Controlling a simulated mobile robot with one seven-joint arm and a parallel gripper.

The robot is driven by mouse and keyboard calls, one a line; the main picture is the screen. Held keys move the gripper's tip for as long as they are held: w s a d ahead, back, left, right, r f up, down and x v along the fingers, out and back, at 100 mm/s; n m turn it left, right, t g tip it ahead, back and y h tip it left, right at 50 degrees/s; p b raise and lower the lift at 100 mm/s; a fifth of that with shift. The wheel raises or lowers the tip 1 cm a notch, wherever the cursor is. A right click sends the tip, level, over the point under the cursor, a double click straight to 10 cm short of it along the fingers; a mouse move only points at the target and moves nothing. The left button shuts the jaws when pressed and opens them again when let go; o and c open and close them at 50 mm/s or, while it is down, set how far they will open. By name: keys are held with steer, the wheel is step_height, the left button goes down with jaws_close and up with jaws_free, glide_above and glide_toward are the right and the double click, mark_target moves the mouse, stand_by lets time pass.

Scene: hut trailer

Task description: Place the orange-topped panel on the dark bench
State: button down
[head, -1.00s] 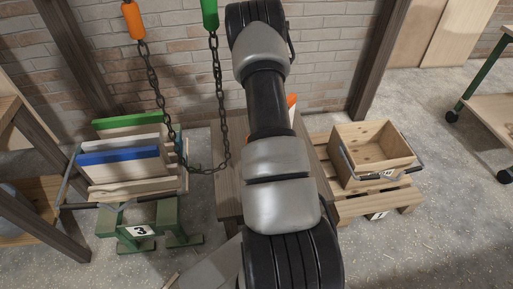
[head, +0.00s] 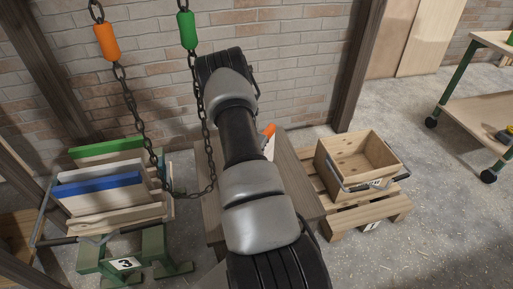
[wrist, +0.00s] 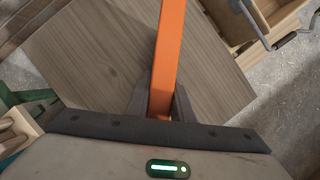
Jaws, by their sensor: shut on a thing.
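The orange-topped panel (wrist: 168,45) shows in the wrist view as a long orange edge between my fingers. My gripper (wrist: 161,105) is shut on it. The panel is over the dark bench (wrist: 95,45), whose brown-grey plank top lies around it; I cannot tell whether it touches the top. In the head view, a small orange and pale corner of the panel (head: 268,131) shows just right of my arm. The bench (head: 299,180) stands behind my arm, which hides its middle. My gripper is hidden there.
A rack (head: 42,215) of green- and blue-topped panels stands left of the bench. Chains with orange (head: 107,41) and green (head: 187,30) grips hang in front. A wooden crate (head: 362,160) on a pallet (head: 385,212) stands close right. A cart (head: 470,115) is farther right.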

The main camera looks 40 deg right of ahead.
steer(key=shift+w+d+f, duration=0.1)
steer(key=shift+f, duration=0.45)
steer(key=c, duration=1.5)
jaws_free()
steer(key=shift+f, duration=0.1)
steer(key=shift+c, duration=0.2)
